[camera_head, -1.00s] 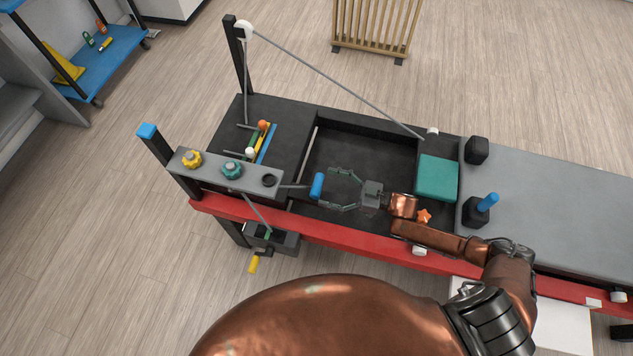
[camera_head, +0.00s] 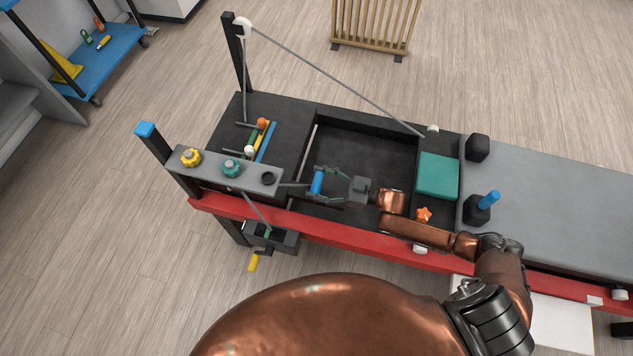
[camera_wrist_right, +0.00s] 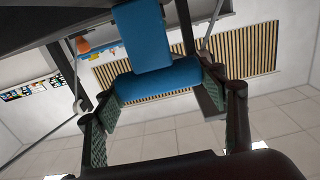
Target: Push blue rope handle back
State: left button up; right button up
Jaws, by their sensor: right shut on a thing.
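The blue rope handle (camera_head: 317,182) is a short blue cylinder at the end of a grey rod or rope, beside the grey panel with knobs. My right gripper (camera_head: 318,184) has its fingers on both sides of the handle and is shut on it. In the right wrist view the blue handle (camera_wrist_right: 160,78) lies across between the green-padded fingers. Another blue piece rises above it there. My left gripper is not in view in the head view.
The grey panel (camera_head: 225,172) carries a yellow and a teal knob. A red rail (camera_head: 345,239) runs along the front. The black recess around the gripper is mostly clear.

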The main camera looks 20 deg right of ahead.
jog(key=c, duration=1)
jog(key=shift+o, duration=0.2)
jog(key=shift+x, duration=1.55)
jog(key=o, duration=1.7)
jog(key=shift+v, duration=3.8)
